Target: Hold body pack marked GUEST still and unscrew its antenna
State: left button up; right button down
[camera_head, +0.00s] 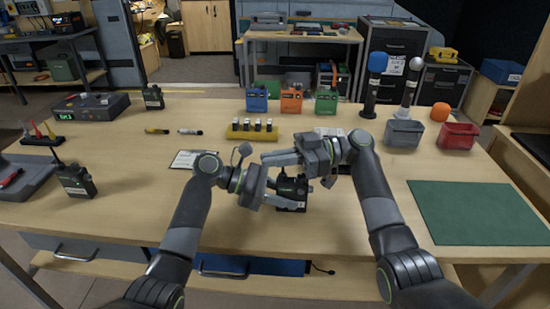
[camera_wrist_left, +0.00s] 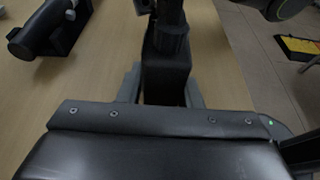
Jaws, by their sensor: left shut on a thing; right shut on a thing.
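A dark body pack (camera_head: 293,190) stands near the front middle of the table. Its label is too small to read, so I cannot confirm GUEST. My left gripper (camera_head: 296,196) is shut on its body from the left. In the left wrist view the pack (camera_wrist_left: 166,72) is upright between the fingers (camera_wrist_left: 163,88), with a dark post rising from its top. My right gripper (camera_head: 272,158) is above the pack, its fingers pointing left, shut at the antenna. The antenna is mostly hidden by the fingers in the head view.
Other body packs stand at the left (camera_head: 75,180) and back left (camera_head: 153,97). A yellow battery holder (camera_head: 252,134), a white card (camera_head: 186,159) and grey (camera_head: 403,135) and red (camera_head: 457,136) bins lie around. A green mat (camera_head: 480,212) lies clear at the right.

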jog(key=shift+g, duration=0.3)
jog(key=shift+r, duration=1.2)
pick_arm(q)
jog(key=o, duration=1.1)
pick_arm(e)
notch_tip(320, 180, up, 3)
jog(key=shift+f, duration=0.15)
